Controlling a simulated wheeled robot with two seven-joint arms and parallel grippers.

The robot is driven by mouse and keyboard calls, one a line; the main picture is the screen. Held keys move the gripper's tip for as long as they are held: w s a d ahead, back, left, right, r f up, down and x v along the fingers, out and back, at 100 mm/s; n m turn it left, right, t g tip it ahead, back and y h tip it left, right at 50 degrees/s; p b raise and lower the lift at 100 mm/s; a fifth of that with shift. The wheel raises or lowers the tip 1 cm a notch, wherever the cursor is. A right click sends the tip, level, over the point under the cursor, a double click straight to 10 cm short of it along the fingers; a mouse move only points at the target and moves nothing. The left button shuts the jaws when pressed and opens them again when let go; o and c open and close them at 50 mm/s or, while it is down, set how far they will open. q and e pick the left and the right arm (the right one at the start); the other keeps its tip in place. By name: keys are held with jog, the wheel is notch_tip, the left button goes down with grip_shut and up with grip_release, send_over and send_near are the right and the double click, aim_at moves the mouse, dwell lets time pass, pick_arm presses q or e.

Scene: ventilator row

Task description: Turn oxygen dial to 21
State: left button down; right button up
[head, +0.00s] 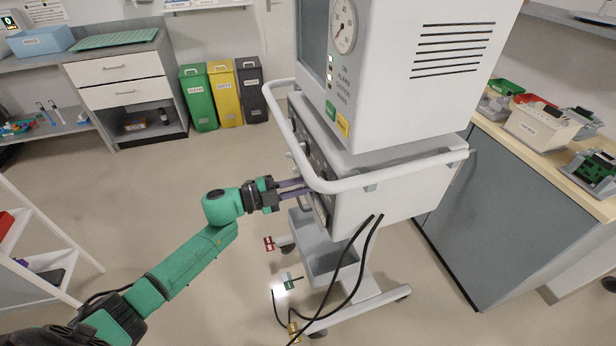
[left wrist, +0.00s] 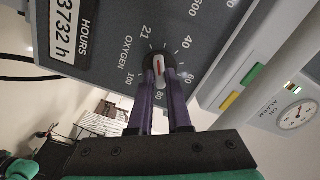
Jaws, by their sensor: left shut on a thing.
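The oxygen dial (left wrist: 159,70) is a round black knob with a pale grip bar and a red mark, on the grey panel in the left wrist view. Printed numbers 21, 40, 60, 80 and 100 ring it. The bar lies roughly along the line between 21 and 80; I cannot tell surely which end is the pointer. My left gripper (left wrist: 163,82) has its purple fingers shut on the dial. In the head view my left gripper (head: 302,187) reaches the front of the white ventilator (head: 380,190), whose rail and body hide the dial. My right gripper is not in view.
A white rail (head: 300,160) curves around the ventilator just above my left gripper. Black hoses (head: 360,265) hang below it. Bins (head: 225,95) and a drawer unit (head: 115,80) stand behind; a counter (head: 500,190) is at right. The floor at left is mostly clear.

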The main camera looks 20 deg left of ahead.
pick_arm(q)
jog(key=shift+n+p, duration=0.9)
jog(key=shift+n, duration=0.7)
jog(key=c, duration=0.9)
grip_release()
jog(key=shift+o, duration=0.2)
jog(key=b+v, duration=0.2)
jog(key=v, duration=1.2)
jog(key=shift+a+b, duration=0.3)
